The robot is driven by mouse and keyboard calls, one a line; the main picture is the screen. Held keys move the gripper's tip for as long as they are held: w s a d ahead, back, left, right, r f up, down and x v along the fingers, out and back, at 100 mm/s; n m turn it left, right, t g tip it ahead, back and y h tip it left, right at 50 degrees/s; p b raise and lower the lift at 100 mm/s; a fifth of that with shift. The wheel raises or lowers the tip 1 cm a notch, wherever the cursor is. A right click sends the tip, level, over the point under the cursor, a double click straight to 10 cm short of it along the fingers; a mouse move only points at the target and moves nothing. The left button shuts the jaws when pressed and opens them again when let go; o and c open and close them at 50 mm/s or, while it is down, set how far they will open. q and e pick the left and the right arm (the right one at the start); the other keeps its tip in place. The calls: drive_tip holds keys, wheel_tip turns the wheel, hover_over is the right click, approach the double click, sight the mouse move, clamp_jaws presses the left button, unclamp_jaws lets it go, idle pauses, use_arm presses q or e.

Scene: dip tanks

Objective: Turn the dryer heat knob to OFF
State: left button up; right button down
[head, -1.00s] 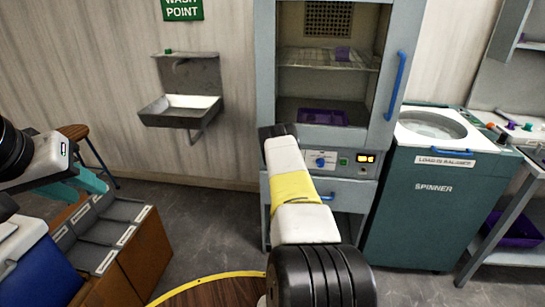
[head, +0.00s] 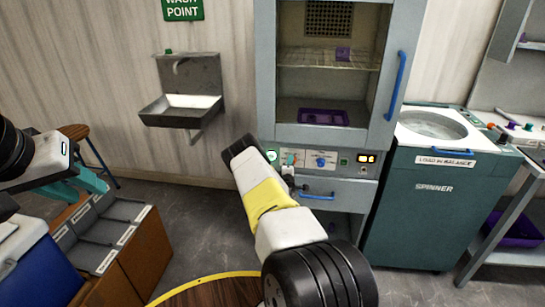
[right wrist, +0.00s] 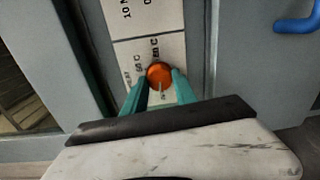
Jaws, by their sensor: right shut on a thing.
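The dryer heat knob is an orange dial (right wrist: 159,74) on a pale panel with temperature labels, seen in the right wrist view. A light pointer mark on it points toward the bottom of that view. The teal fingers of my right gripper (right wrist: 160,86) are on both sides of the knob and shut on it. The OFF mark cannot be made out. In the head view the dryer cabinet (head: 265,60) stands in the middle, and my right arm reaches its control panel, partly hiding it. My left gripper (head: 82,186) is at the far left with its teal fingers apart, empty.
A blue knob (head: 320,162) and a lit display (head: 366,158) are to the right on the same panel. The dryer's blue door handle (head: 396,85) is above. The spinner (head: 430,200) stands right, a sink (head: 182,108) left. Divided bins (head: 105,235) are near my left arm.

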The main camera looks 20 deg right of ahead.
drive_tip(key=shift+f+n, duration=0.1)
drive_tip(key=shift+n, duration=0.9)
drive_tip(key=c, duration=1)
unclamp_jaws()
drive_tip(key=shift+s+a, duration=0.1)
drive_tip(key=shift+s, duration=0.05)
drive_tip(key=v, duration=0.7)
drive_tip(key=shift+s+a, duration=0.2)
drive_tip(key=shift+s, duration=0.05)
